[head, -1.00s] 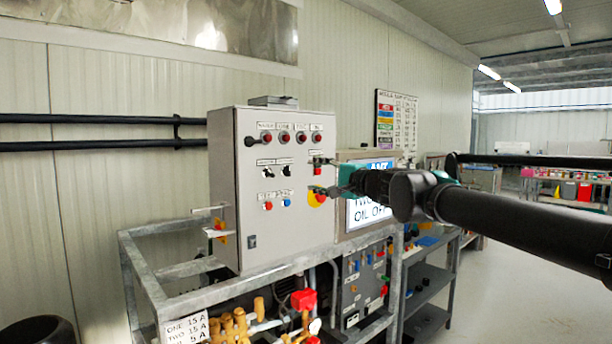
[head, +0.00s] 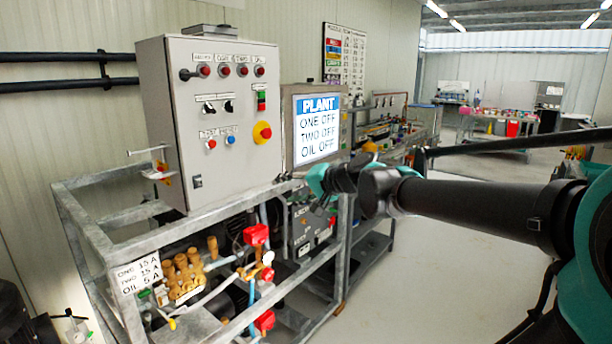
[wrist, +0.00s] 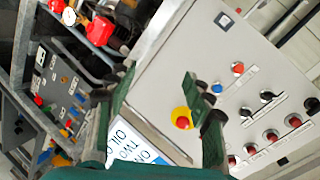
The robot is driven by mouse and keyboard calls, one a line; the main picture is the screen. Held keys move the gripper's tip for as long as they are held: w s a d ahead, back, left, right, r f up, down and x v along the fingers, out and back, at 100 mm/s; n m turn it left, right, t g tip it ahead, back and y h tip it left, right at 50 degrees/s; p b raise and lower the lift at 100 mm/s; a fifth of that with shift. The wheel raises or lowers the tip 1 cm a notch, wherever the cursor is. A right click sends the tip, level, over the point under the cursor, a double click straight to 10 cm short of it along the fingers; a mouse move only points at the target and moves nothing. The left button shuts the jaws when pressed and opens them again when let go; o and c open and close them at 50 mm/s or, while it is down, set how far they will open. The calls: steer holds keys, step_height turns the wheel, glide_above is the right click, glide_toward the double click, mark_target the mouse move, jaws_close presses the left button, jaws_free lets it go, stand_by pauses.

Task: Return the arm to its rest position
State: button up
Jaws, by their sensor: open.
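My arm (head: 470,208) reaches in from the right in the head view, stretched toward the left. My gripper (head: 302,188) is at its far end, in front of the frame just below the plant screen and right of the grey control cabinet. In the wrist view my gripper (wrist: 155,95) shows two separated green fingers with dark tips and nothing held between them. The cabinet face (wrist: 200,65) and its yellow-and-red stop button (wrist: 182,118) lie beyond the fingers. Whether the fingers touch anything cannot be told.
The control cabinet (head: 185,120) stands on a galvanised frame (head: 115,222) with red-handled valves (head: 256,234). The plant screen (head: 316,130) reads one, two and oil off. A dark shelf unit (head: 375,262) stands behind my gripper. Open floor (head: 430,285) lies on the right.

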steer(key=s+d+f+n+g+h, duration=0.1)
steer(key=s+d+f+h, duration=0.2)
steer(key=s+d+f, duration=0.3)
steer(key=s+d+f+g+h, duration=0.1)
steer(key=s+d+f+h, duration=0.3)
steer(key=d+f, duration=0.6)
steer(key=s+d+f+n+g+h, duration=0.1)
steer(key=s+d+f+g+h, duration=0.1)
steer(key=s+d+f, duration=0.6)
step_height(320, 180, down, 8)
steer(key=shift+s+d+r+n+h, duration=0.15)
steer(key=shift+d+r+n+h, duration=0.25)
steer(key=shift+h, duration=0.5)
steer(key=shift+f, duration=0.15)
